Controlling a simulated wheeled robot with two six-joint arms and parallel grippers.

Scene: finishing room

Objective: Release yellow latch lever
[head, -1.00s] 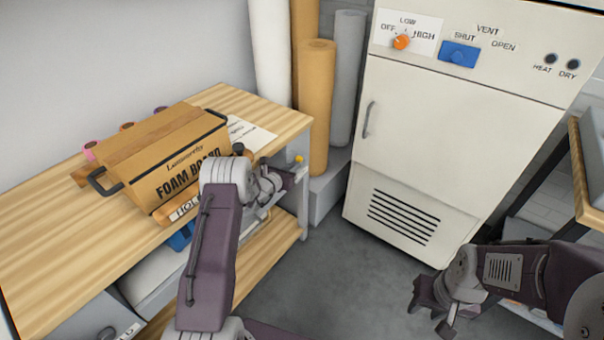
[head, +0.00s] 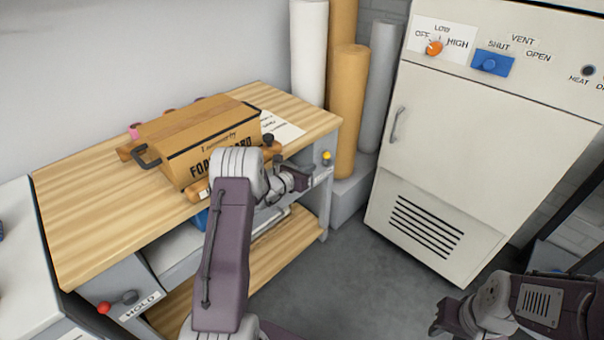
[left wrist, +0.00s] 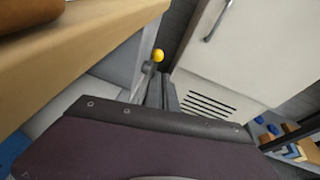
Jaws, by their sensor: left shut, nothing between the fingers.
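The yellow latch lever (head: 327,157) is a short lever with a yellow ball knob at the bench's right front corner. It also shows in the left wrist view (left wrist: 157,56), with a grey stem below the ball. My left gripper (head: 306,180) is shut and empty, just left of and below the knob in the head view. In the left wrist view its fingers (left wrist: 157,92) point toward the lever, with the ball just beyond the tips. Contact with the stem cannot be told. My right gripper (head: 440,318) is at the lower right, away from the bench; its opening is unclear.
The wooden bench (head: 90,215) carries a foam board box (head: 205,140). A red-knobbed lever (head: 104,307) labelled HOLD is at the bench's left front. Upright rolls (head: 347,110) and a cream cabinet (head: 450,130) stand to the right. Grey floor between is clear.

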